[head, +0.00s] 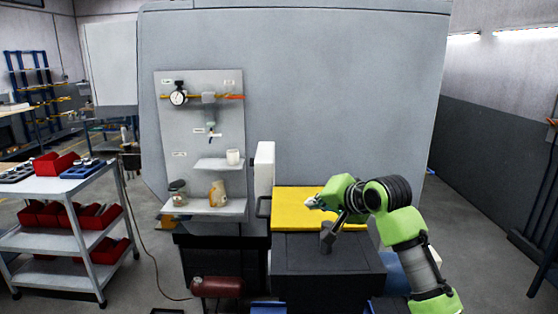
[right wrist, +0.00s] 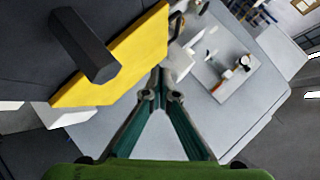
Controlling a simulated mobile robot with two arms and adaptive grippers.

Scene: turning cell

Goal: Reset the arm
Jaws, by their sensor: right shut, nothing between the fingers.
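My right arm (head: 414,250) is green and black and comes in from the lower right in the head view. It is bent, with its wrist raised in front of the yellow panel (head: 292,212). My right gripper (head: 314,203) points left and is shut and empty. In the right wrist view the two fingers of the gripper (right wrist: 161,85) meet at their tips with nothing between them. The yellow panel also shows there (right wrist: 120,60), beside a dark bar-shaped handle (right wrist: 85,45). My left gripper is not in view.
A dark cabinet (head: 310,270) stands below the yellow panel. A cart (head: 60,188) with red bins (head: 55,165) stands left. Open floor (head: 490,210) lies right.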

